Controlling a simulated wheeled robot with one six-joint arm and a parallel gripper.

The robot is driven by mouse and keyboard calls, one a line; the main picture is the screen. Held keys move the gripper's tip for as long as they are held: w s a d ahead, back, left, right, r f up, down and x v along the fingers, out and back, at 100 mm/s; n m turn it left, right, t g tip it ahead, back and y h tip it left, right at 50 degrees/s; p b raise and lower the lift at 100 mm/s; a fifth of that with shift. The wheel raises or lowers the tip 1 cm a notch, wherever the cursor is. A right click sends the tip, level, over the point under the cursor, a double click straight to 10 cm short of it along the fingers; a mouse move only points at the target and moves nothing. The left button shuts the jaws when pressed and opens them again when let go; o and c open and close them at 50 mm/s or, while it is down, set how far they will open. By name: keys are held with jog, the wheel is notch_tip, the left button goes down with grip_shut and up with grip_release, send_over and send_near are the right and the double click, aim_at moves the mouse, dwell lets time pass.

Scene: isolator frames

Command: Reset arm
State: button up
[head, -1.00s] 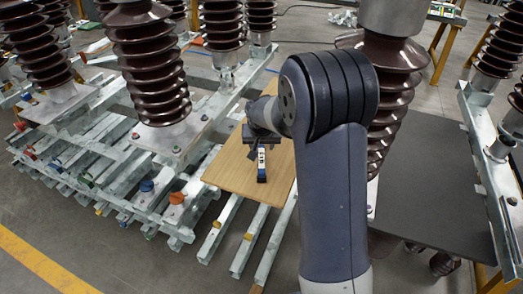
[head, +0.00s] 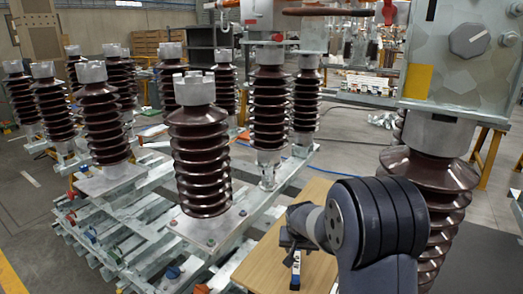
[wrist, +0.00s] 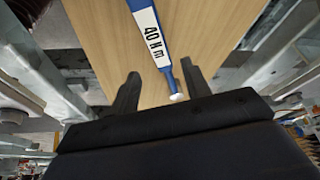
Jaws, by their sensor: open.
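My gripper (wrist: 157,90) is open in the wrist view, with its two dark fingers apart over a wooden board (wrist: 105,45). A blue tool with a white label reading "40 Nm" (wrist: 156,40) lies on the board, its narrow end reaching between the fingers. I cannot tell whether the fingers touch it. In the head view my arm stands at the lower right, and the tool (head: 296,270) shows as a small blue and white piece by the gripper, over the wooden board (head: 262,262). My arm hides part of the board.
Brown ribbed insulators (head: 200,160) stand on galvanized steel frames (head: 150,235) at the left and middle. Another insulator (head: 436,180) stands close to the right of my arm. A grey cabinet with a rotary knob (head: 466,50) is above it.

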aim_at(297, 257)
jog(key=x, duration=0.9)
jog(key=shift+f, duration=0.2)
jog(key=shift+r, duration=0.25)
jog(key=shift+r, duration=0.1)
